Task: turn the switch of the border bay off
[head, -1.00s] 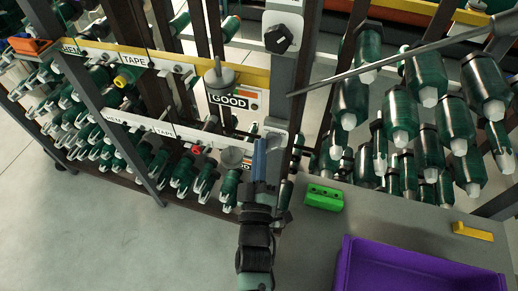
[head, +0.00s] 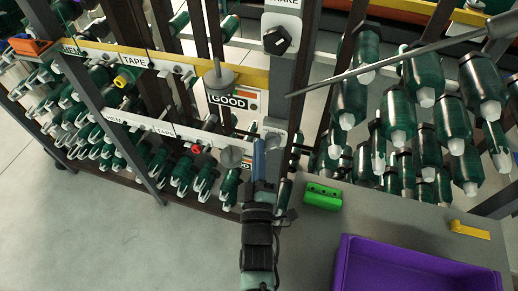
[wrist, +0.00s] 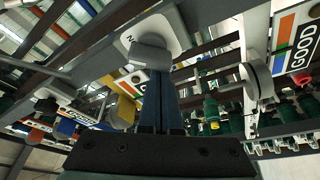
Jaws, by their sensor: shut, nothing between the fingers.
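My gripper (head: 259,143) is shut and empty, its blue fingers pointing up at the rack post. In the wrist view the shut fingertips (wrist: 160,75) are right at a grey knob (wrist: 150,54) on a white plate (wrist: 172,28); whether they touch it I cannot tell. Only an "N" shows on that plate. In the head view a pale plate (head: 273,124) shows behind the fingers, its knob hidden. Higher on the post, a black knob (head: 277,40) sits on a white plate (head: 283,20) with a cut-off label ending "AKE". I see no readable "border" label.
Left rails carry "HEM" and "TAPE" labels (head: 137,65), grey discs (head: 218,77), a red knob (head: 196,149) and a "GOOD" sign (head: 230,103). Green spools (head: 427,75) hang at right. A green block (head: 322,196), purple bin (head: 415,265) and yellow piece (head: 469,230) are on the grey table.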

